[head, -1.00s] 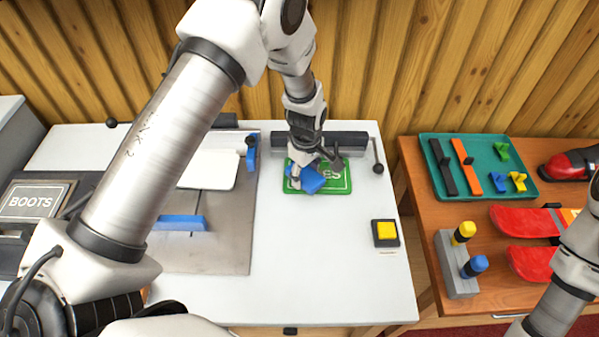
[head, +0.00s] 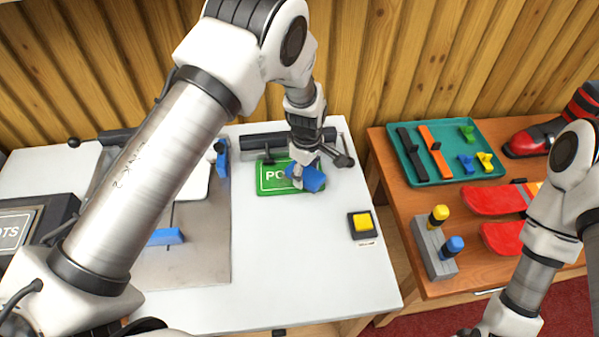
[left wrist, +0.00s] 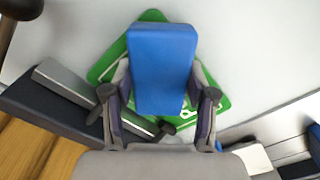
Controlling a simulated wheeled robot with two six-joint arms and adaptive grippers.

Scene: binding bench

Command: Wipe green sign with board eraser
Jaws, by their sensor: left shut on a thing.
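The green sign (head: 271,185) with white lettering lies on the white bench top, below the dark bar at the back. Its left letters, "PO", show in the head view; the rest is covered. My left gripper (head: 301,172) is shut on the blue board eraser (head: 313,180) over the sign's right end. In the left wrist view the eraser (left wrist: 163,68) sits between both fingers, with the green sign (left wrist: 112,66) behind it. I cannot tell whether the eraser touches the sign. My right arm shows at the right edge, its gripper out of view.
A yellow button (head: 362,223) on a dark base sits right on the white bench (head: 290,270). A grey plate (head: 205,255) with a blue bar lies left. The wooden table holds a teal tray (head: 410,160), a grey holder (head: 432,250) and red items. The bench front is clear.

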